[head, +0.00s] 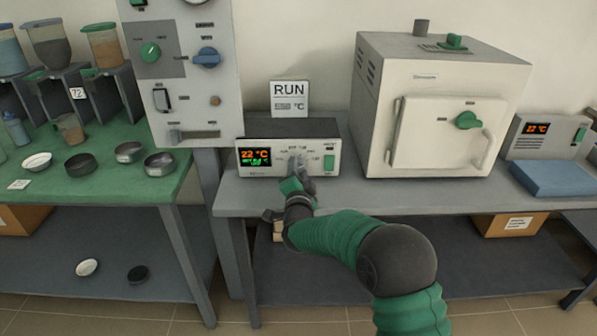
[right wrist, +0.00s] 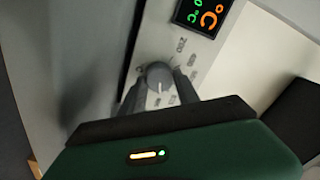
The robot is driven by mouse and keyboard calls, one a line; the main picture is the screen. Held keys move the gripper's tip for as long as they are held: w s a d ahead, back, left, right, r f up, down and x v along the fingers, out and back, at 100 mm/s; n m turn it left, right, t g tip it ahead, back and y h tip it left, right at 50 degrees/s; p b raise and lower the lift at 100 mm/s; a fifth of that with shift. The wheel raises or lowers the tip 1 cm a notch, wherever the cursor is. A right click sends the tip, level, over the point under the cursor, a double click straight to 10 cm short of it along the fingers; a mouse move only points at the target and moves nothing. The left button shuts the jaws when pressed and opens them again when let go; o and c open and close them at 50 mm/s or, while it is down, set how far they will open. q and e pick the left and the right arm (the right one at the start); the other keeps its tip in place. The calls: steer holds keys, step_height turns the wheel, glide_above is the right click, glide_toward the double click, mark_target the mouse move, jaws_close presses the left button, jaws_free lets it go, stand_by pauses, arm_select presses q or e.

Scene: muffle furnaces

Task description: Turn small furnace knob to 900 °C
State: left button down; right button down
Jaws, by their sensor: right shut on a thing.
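The small furnace control box (head: 262,166) stands on the grey bench at the centre of the head view. Its display (head: 254,156) reads 22 °C in orange, with a green line below that is too small to read surely. The knob (right wrist: 158,75) is a grey dial with a pale mark, with printed numbers around it in the right wrist view. My right gripper (head: 297,166) is at the front of the box; its fingers (right wrist: 160,88) sit on both sides of the knob, shut on it. My left gripper is not in view.
A white furnace (head: 450,85) with a closed door and green knob stands right of the box. A RUN °C sign (head: 289,97) stands behind the box. A tall panel (head: 190,115) rises at left. A green table (head: 110,188) holds dishes and hoppers. The bench front (head: 400,195) is clear.

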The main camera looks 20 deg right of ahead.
steer(key=shift+a+f, duration=0.2)
steer(key=shift+f, duration=0.2)
steer(key=c, duration=1.1)
jaws_free()
steer(key=shift+o, duration=1)
steer(key=shift+r, duration=0.1)
steer(key=p+v, duration=0.3)
steer(key=v, duration=1.3)
steer(key=shift+s+r, duration=0.15)
steer(key=shift+s, duration=0.2)
steer(key=shift+a, duration=0.1)
